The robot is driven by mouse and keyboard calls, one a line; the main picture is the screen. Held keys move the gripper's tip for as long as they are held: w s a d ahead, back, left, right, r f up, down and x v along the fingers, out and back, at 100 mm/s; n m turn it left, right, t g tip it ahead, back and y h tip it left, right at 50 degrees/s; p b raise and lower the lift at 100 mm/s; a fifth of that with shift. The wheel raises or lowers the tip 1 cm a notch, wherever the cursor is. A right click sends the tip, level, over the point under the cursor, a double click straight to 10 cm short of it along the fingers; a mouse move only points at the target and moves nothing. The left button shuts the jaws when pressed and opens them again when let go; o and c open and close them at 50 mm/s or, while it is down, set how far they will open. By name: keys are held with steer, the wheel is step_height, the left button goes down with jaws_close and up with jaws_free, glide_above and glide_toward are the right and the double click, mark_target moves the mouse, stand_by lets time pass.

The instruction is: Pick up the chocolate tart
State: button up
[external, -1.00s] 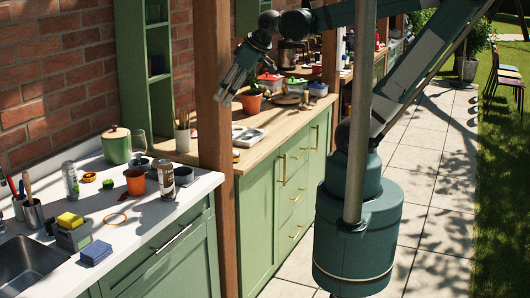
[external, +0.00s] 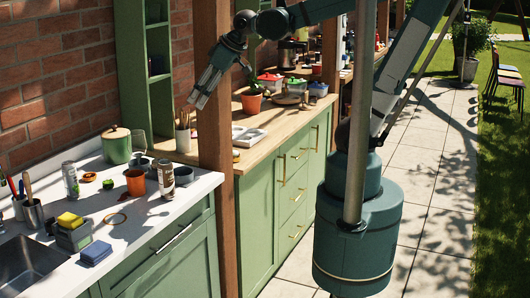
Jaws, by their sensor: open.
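My gripper (external: 200,102) hangs in the air, pointing down and left, and overlaps the wooden post in the picture. It is open, with nothing visible between its fingers. I cannot make out the chocolate tart for certain. A small brownish item (external: 236,156) lies near the front edge of the wooden counter (external: 262,150), just right of the post, too small to identify. A round brown thing (external: 287,98) lies farther back on the same counter, also unclear.
A wooden post (external: 214,160) stands between the white counter (external: 140,228) and the wooden one. A pale two-part tray (external: 247,136), potted plant (external: 252,102) and utensil holder (external: 183,140) stand nearby. The white counter holds a green canister (external: 117,147), cans and an orange cup (external: 135,182).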

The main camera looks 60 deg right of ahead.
steer(key=w+a+r+n+g+p, duration=0.15)
steer(key=w+a+n, duration=0.3)
steer(key=w, duration=0.85)
steer(key=n+g+p, duration=0.4)
steer(key=n+g, duration=0.1)
steer(key=n, duration=0.4)
glide_above(89, 174)
steer(key=shift+h, duration=0.3)
steer(key=f, duration=2)
steer(key=shift+s+d+f, duration=0.1)
steer(key=shift+s+d, duration=0.05)
steer(key=shift+d, duration=0.05)
steer(key=shift+w+a+f+n, duration=0.2)
steer(key=shift+a+f+n, duration=0.05)
steer(key=shift+f, duration=0.3)
steer(key=shift+f, duration=1.3)
